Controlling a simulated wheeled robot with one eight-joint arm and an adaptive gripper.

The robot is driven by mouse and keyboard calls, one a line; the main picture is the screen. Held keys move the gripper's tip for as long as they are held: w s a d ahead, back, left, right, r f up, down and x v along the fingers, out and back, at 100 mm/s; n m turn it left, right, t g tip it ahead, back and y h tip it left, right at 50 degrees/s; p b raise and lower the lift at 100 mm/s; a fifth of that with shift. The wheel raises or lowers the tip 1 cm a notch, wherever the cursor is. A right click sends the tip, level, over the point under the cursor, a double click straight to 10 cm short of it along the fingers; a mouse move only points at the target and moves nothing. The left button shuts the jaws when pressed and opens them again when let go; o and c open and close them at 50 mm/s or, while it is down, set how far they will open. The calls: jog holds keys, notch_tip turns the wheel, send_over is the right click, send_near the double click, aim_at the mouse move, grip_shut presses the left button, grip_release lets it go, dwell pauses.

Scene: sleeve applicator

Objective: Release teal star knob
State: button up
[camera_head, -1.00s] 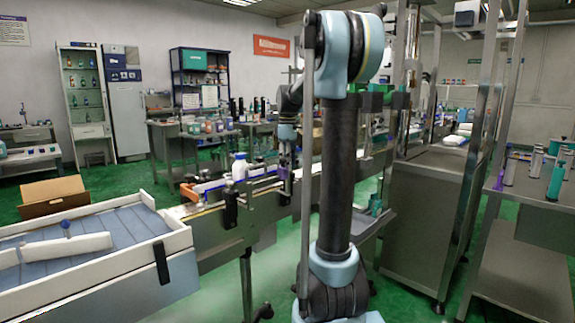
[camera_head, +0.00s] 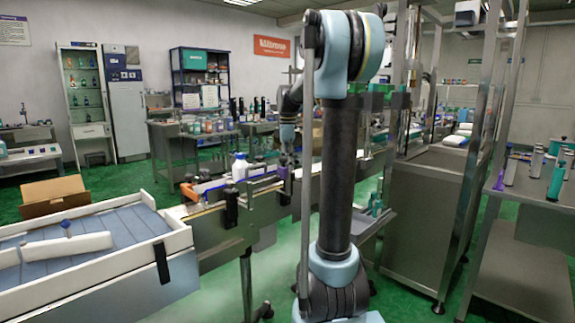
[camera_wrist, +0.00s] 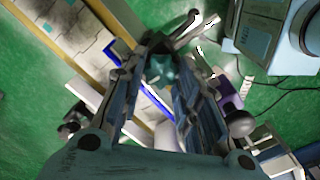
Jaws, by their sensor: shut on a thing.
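In the wrist view, a small teal knob (camera_wrist: 160,72) sits between the far ends of the fingers of my gripper (camera_wrist: 168,66). The gripper is shut on it. The fingers cover part of the knob, so its full star outline and its mounting cannot be made out. In the head view, my gripper (camera_head: 284,165) is small and dark, low over the conveyor line behind my arm. The knob cannot be picked out there.
A white bottle (camera_head: 239,167) stands on the conveyor, left of my gripper. A blue guide rail (camera_wrist: 152,96) and a purple item (camera_wrist: 229,96) lie close to the fingers. A white-walled tray (camera_head: 120,268) stands at the front left. Green floor shows around the line.

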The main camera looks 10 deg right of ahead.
jog(key=o, duration=1.1)
jog(key=shift+w+d, duration=0.15)
jog(key=shift+c, duration=0.2)
notch_tip(320, 180, up, 12)
jog(key=shift+f, duration=0.1)
jog(key=s+f+m+t, duration=0.2)
jog(key=s+f+m, duration=1.2)
jog(key=s+f, duration=1.8)
jog(key=s, duration=0.3)
jog(key=shift+s+d+m, duration=0.25)
jog(key=shift+d+m, duration=0.1)
jog(key=shift+m, duration=0.05)
